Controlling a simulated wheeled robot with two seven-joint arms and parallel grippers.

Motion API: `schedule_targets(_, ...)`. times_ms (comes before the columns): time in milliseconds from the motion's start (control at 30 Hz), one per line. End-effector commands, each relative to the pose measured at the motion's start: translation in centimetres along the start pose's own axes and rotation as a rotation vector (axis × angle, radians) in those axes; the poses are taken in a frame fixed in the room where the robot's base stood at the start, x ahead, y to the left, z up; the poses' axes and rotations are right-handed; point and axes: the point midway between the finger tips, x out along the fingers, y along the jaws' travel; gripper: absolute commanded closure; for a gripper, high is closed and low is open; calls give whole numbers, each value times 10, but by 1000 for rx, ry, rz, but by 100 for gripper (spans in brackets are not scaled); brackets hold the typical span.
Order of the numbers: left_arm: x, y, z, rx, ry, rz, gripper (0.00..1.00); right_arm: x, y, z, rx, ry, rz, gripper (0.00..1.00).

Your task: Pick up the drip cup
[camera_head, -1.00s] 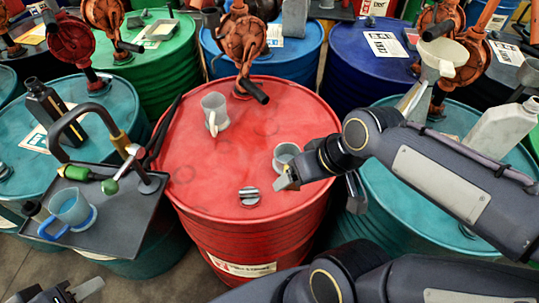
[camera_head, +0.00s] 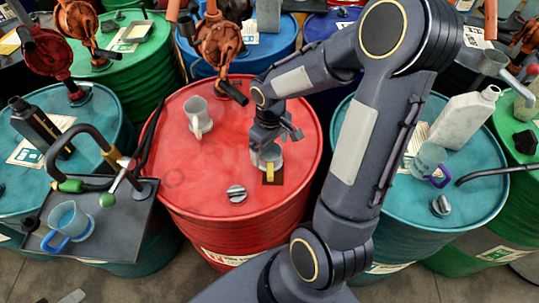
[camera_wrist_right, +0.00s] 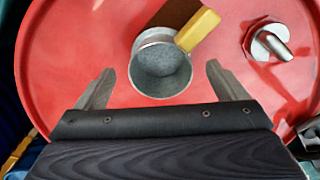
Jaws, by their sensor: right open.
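A small grey cup with a yellow handle (camera_head: 270,160), which I take to be the drip cup, stands upright on the red drum's lid. My right gripper (camera_head: 275,140) is over it, pointing down, and partly hides it in the head view. In the right wrist view the cup (camera_wrist_right: 160,72) has its open mouth towards me, between two spread fingers (camera_wrist_right: 158,82) with a gap on each side. Its yellow handle points up and right. Only a pale tip of what seems to be my left gripper (camera_head: 74,297) shows at the bottom left edge.
A grey mug (camera_head: 197,115), a metal cap (camera_head: 236,193) and a rust-coloured pump (camera_head: 222,45) stand on the red drum (camera_head: 185,165). A dark tray (camera_head: 115,225) with a blue-handled cup (camera_head: 68,222) is left. A purple-handled cup (camera_head: 430,160) and pale jug (camera_head: 463,122) stand right.

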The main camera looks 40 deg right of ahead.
Motion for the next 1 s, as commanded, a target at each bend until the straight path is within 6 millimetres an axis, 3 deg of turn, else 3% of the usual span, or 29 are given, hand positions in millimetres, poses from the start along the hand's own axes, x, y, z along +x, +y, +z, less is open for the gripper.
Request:
schedule_targets(200,-2,1,-1,0,0,0,64,24,0,2,2,-2,-1,8)
schedule_targets(433,-2,1,-1,0,0,0,64,25,0,1,2,0,0,8)
schedule_targets(833,-2,1,-1,0,0,0,64,25,0,1,2,1,0,58)
schedule_targets(1000,-2,1,-1,0,0,0,64,25,0,1,1,1,0,58)
